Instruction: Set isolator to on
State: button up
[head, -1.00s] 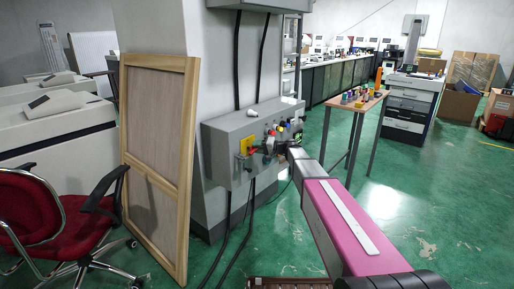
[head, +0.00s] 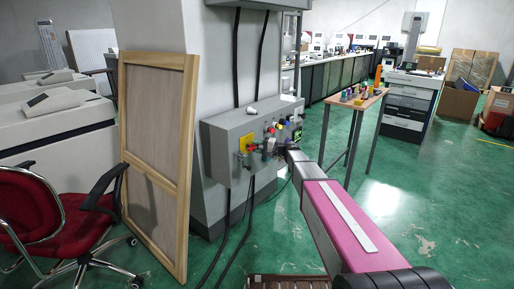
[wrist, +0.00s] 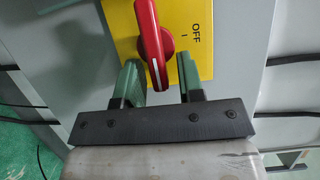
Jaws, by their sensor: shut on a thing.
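The isolator's red handle (wrist: 147,28) has a white line along it and sits on a yellow plate (wrist: 200,48) in the wrist view. The plate carries the word OFF and a short mark, both turned sideways. The handle points down the picture, slightly tilted, its end between the green fingers of my gripper (wrist: 159,72). My gripper is shut on the handle; the contact itself is hard to see. In the head view the yellow plate (head: 246,142) is on a grey control box (head: 218,150), with my gripper in front, small and partly hidden.
The box hangs on a pale pillar (head: 160,30) with black cables. A wooden frame (head: 188,160) leans left of it, beside a red chair (head: 40,220). A small table (head: 358,100) with coloured items stands to the right. Green floor is open at right.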

jog(key=o, duration=0.5)
jog(key=shift+o, duration=0.2)
jog(key=v, duration=1.1)
jog(key=s+d+f+n+g+h, duration=0.1)
jog(key=s+f+g+h, duration=0.1)
jog(key=s+f+h, duration=0.5)
jog(key=s+f+g+h, duration=0.1)
jog(key=s+f, duration=0.5)
jog(key=s, duration=0.5)
jog(key=s+d+f+n+h, duration=0.1)
jog(key=s+d+f+h, duration=0.1)
jog(key=s+d+h, duration=0.2)
jog(key=s+d+f+n+g+h, duration=0.1)
jog(key=s+d+h, duration=0.4)
jog(key=s, duration=0.6)
jog(key=shift+s+d+f+g, duration=0.3)
jog(key=shift+d+f, duration=0.2)
jog(key=shift+d, duration=0.2)
